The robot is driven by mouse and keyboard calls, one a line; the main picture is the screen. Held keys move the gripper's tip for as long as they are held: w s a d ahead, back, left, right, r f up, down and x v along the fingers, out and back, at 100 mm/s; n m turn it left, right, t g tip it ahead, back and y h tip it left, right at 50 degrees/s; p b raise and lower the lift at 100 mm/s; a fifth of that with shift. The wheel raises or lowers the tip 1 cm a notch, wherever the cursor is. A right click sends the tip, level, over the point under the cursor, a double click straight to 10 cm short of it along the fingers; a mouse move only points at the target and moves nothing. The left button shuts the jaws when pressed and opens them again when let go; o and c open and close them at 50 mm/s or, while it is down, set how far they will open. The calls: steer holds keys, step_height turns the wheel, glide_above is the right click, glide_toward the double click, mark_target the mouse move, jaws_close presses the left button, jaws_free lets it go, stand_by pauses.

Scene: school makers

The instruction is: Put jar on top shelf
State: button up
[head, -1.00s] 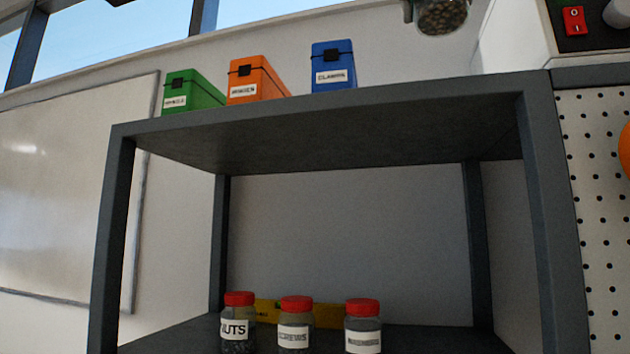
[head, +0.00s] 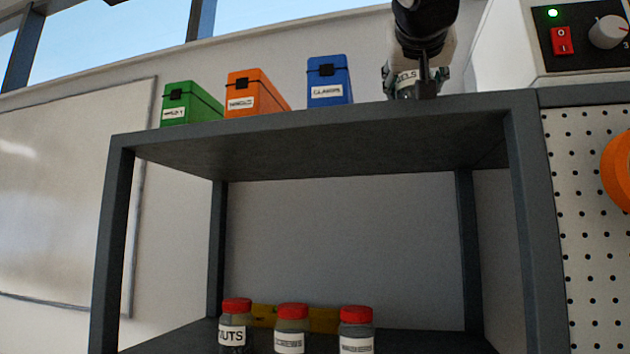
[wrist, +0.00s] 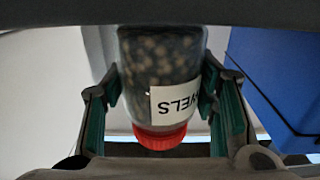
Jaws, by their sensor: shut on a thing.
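The jar (head: 406,88) is at the right end of the top shelf (head: 300,116), partly hidden behind my gripper (head: 425,80) in the head view. Its white label ends in "ELS". The wrist view shows the jar (wrist: 160,70) filled with brown bits, with a red lid toward the bottom of the picture. My gripper (wrist: 163,100) is shut on it, with teal finger pads on both sides. The jar's base is near the shelf's front edge line in the head view; I cannot tell whether it touches the shelf.
Green (head: 190,103), orange (head: 256,94) and blue (head: 329,80) boxes stand on the top shelf, left of the jar. A device with a red switch (head: 561,41) is at the right. Three red-lidded jars (head: 291,328) stand on the lower shelf before a yellow object (head: 263,312).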

steer(key=shift+f, duration=0.35)
steer(key=shift+f, duration=0.1)
steer(key=o, duration=1.7)
steer(key=shift+c, duration=0.2)
steer(key=shift+s+a, duration=0.1)
steer(key=shift+s, duration=0.15)
steer(key=b+v, duration=0.2)
steer(key=v, duration=0.9)
steer(key=shift+s, duration=0.3)
